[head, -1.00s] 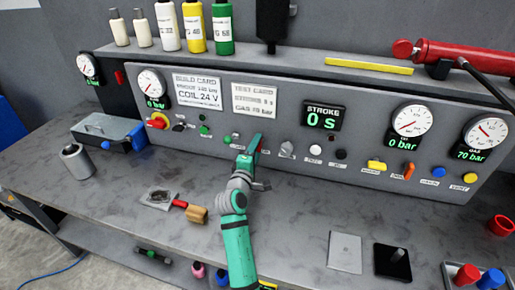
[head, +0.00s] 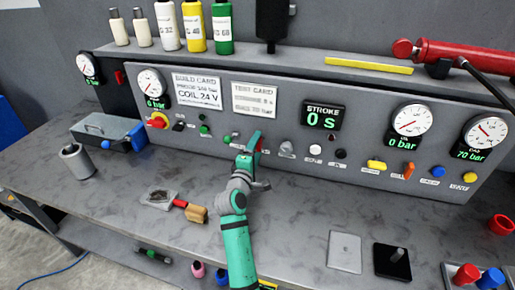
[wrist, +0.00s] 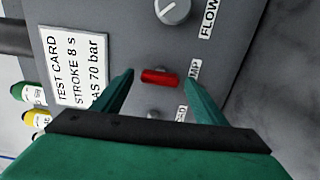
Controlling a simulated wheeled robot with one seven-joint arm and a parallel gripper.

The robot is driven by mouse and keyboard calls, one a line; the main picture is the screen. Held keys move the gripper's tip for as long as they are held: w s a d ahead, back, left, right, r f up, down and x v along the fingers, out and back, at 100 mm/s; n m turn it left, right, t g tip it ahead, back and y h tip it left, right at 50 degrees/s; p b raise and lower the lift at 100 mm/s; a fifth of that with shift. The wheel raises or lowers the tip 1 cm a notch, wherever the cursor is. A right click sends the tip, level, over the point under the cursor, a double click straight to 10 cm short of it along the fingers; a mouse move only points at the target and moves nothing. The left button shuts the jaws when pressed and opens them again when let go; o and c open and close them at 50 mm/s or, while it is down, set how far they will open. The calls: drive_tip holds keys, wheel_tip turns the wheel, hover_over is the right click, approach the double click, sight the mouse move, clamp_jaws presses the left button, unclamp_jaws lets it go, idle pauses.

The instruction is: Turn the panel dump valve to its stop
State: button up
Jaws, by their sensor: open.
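The dump valve is a small red handle (wrist: 160,78) on the grey panel, beside a label of which only "MP" shows. Its long side lies across the wrist view, along the line between my fingers. My gripper (wrist: 158,76) is open, with one finger on each side of the handle and a gap at both ends. I cannot tell how deep the fingertips reach. In the head view my gripper (head: 257,144) is at the panel below the test card, and it hides most of the valve.
The stroke display (head: 323,117) reads 0 s.

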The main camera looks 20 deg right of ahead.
drive_tip(key=v, duration=1)
drive_tip(key=shift+s+a, duration=0.2)
drive_tip(key=shift+s, duration=0.1)
